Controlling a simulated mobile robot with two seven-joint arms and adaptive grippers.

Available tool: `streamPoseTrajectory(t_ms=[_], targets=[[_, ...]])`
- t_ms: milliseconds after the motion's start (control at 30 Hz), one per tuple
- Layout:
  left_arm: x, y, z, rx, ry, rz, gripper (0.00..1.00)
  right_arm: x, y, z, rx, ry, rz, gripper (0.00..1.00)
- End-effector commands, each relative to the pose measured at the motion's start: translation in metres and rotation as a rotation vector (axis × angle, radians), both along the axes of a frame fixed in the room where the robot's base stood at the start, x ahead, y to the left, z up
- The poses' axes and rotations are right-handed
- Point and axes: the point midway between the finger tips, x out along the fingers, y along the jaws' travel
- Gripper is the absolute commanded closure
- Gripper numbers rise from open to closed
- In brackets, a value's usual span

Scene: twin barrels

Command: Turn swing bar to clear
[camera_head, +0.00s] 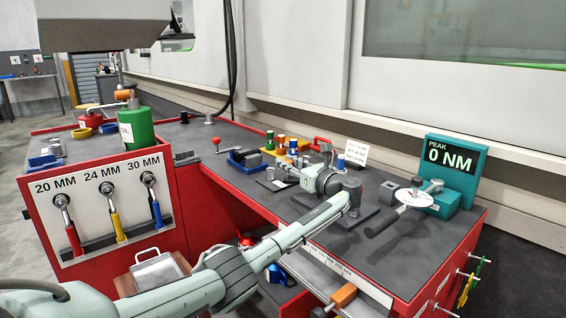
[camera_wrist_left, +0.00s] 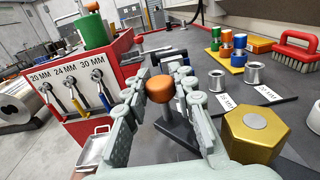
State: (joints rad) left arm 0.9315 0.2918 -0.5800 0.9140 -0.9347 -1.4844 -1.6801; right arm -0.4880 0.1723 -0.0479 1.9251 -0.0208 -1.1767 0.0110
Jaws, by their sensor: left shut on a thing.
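My left gripper (camera_head: 290,172) reaches over the dark bench top. In the left wrist view its two jointed fingers (camera_wrist_left: 163,78) stand on either side of an orange knob (camera_wrist_left: 160,89), shut on it. The knob tops a dark grey upright piece, with a grey bar (camera_wrist_left: 182,133) running from it toward the lower right; I take this as the swing bar. In the head view the knob and bar are hidden by my gripper and wrist. A gold hexagonal piece (camera_wrist_left: 255,135) stands close to the right of the gripper in the wrist view. My right gripper is not in view.
A teal "0 NM" display (camera_head: 452,170) and a white disc (camera_head: 415,198) stand at the right end. Coloured sockets (camera_head: 282,143), a red brush (camera_head: 321,144) and a white card (camera_head: 355,152) stand behind. A wrench panel (camera_head: 108,205) and green can (camera_head: 136,128) are left.

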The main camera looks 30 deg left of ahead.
Motion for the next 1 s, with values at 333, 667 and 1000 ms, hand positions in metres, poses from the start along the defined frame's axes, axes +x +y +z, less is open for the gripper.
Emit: streamPoseTrajectory(t_ms=[333,667,1000], targets=[[-0.0026,-0.0021,0.0005,-0.001,-0.002,0.054,1.00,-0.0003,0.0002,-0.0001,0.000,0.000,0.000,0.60],[-0.0027,-0.0019,0.0003,-0.002,-0.002,0.054,0.74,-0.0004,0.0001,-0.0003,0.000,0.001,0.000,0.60],[-0.0028,-0.0017,0.0002,-0.001,-0.001,0.054,0.64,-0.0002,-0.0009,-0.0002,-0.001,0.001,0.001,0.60]])
